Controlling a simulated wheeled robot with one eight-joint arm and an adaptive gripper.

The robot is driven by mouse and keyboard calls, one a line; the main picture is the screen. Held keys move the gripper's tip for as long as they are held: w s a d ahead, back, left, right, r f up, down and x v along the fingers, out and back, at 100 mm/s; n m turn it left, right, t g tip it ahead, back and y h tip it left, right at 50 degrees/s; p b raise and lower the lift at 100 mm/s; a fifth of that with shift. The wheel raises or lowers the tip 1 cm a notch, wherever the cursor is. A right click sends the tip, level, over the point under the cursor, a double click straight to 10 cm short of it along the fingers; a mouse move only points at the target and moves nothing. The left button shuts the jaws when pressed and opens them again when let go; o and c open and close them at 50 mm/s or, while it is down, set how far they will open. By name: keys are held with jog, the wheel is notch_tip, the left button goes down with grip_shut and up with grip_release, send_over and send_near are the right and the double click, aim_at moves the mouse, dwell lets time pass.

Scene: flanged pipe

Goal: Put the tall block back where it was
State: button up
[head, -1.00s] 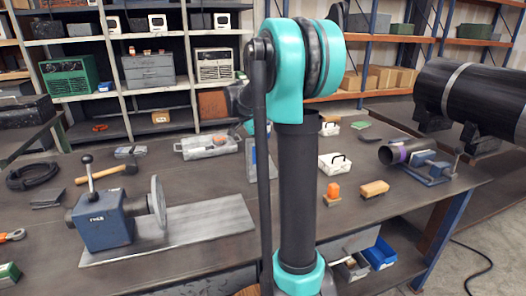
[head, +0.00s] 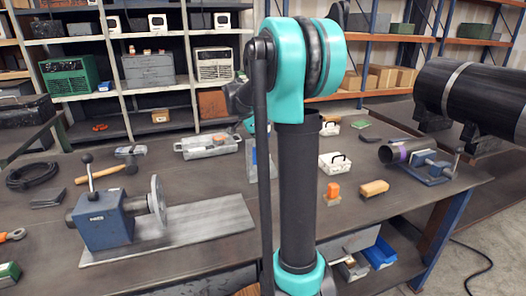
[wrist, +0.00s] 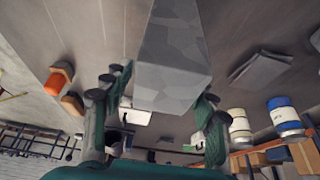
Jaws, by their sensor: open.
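The tall block (wrist: 175,55) is a mottled grey, square-edged block in the wrist view. It runs from the top edge down to the middle, with its near end face (wrist: 172,88) toward the camera. My gripper (wrist: 158,98) is open, with one green-and-grey finger on each side of the block. I cannot tell whether either finger touches it.
The bench (head: 215,265) holds a blue vise-like fixture (head: 103,220) on a grey plate at left. A grey toolbox (head: 209,146), a white case (head: 334,163), an orange-topped item (head: 332,193) and a tan brush-like block (head: 374,188) surround my arm. A large black pipe (head: 470,95) lies at right.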

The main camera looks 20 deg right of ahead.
jog(key=v, duration=1.1)
jog(key=shift+a+r, duration=0.1)
jog(key=shift+s, duration=0.1)
